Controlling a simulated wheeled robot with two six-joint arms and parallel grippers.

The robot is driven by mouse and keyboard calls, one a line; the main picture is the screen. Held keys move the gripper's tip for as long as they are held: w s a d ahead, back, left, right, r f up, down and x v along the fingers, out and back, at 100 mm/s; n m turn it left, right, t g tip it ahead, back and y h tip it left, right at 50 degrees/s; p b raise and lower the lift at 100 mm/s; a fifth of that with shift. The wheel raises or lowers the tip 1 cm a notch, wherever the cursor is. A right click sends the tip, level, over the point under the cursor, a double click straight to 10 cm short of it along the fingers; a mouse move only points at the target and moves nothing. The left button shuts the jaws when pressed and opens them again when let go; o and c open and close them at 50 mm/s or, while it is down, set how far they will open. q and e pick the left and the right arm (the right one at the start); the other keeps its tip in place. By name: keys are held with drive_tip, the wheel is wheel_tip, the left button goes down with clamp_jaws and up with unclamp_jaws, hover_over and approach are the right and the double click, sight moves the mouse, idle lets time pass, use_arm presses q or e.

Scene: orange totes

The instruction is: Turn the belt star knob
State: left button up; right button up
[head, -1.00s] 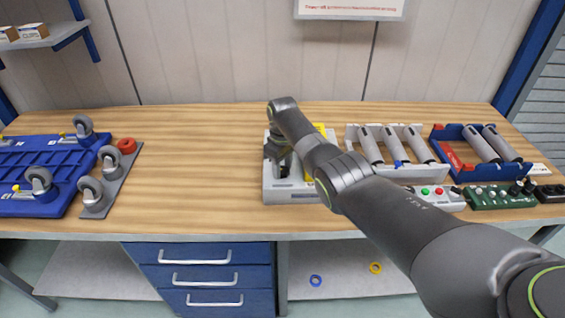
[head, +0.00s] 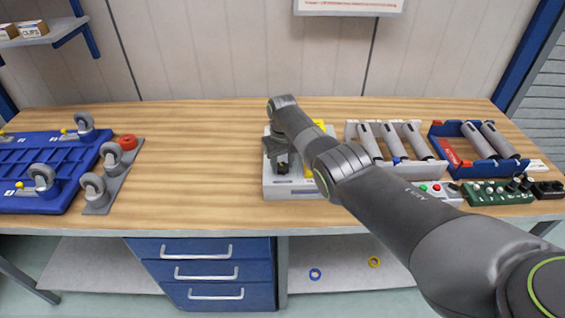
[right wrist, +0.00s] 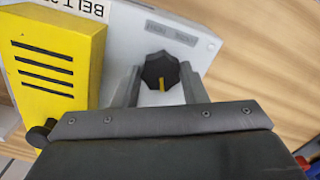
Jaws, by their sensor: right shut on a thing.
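The star knob (right wrist: 160,68) is black with a yellow pointer mark and sits on a light grey panel with small printed labels in the right wrist view. The pointer points down in that picture, toward my gripper's body. My right gripper (right wrist: 158,82) has one finger on each side of the knob and is shut on it. In the head view my right gripper (head: 282,164) is over the grey belt unit (head: 300,194), and the arm hides part of the unit. My left gripper is not in view.
A yellow slotted cover (right wrist: 52,60) stands close to the left finger. In the head view, roller trays (head: 412,172) and a green control box (head: 492,193) lie to the right. A blue caster frame (head: 40,180) lies left. The wooden bench (head: 200,150) is clear between.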

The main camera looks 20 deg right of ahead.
sight(283, 166)
drive_tip(key=shift+w+r, duration=0.1)
drive_tip(key=shift+r, duration=0.1)
drive_tip(key=o, duration=1)
drive_tip(key=shift+f, duration=0.1)
drive_tip(key=shift+r, duration=0.5)
wheel_tip(283, 166, up, 16)
drive_tip(key=shift+r+b, duration=0.25)
drive_tip(key=shift+b, duration=0.75)
drive_tip(key=shift+f, duration=0.1)
